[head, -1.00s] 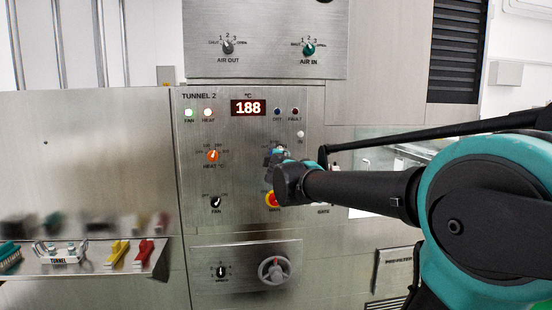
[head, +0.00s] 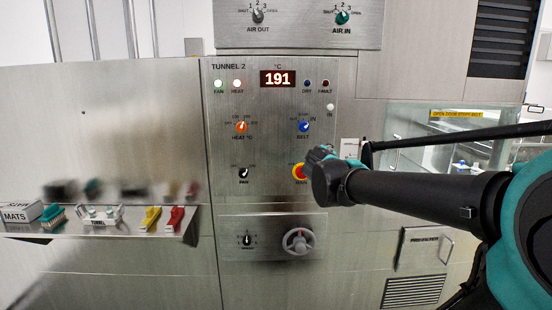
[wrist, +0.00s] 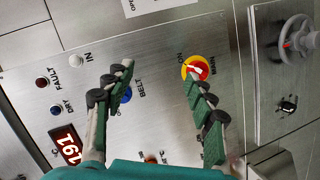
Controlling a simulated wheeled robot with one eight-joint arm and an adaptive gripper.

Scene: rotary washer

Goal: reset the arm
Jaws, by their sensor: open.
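My arm reaches in from the right in the head view, its wrist in front of the lower right of the TUNNEL 2 panel (head: 270,190). My gripper (wrist: 158,82) is open and empty in the wrist view, its two green-padded fingers spread in front of the panel. The red and yellow MAIN switch (wrist: 197,68) is by the tip of the right-hand finger; I cannot tell whether they touch. The blue BELT knob (head: 304,127) is clear in the head view and partly behind the left-hand finger in the wrist view. In the head view the fingers are hidden by my wrist.
The display (head: 277,79) reads 191. The orange HEAT knob (head: 241,127), black FAN knob (head: 243,174) and a handwheel (head: 298,241) stick out of the steel front. A shelf (head: 120,229) at left holds brushes and a MATS box (head: 20,213). A glass-fronted opening (head: 470,150) is at right.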

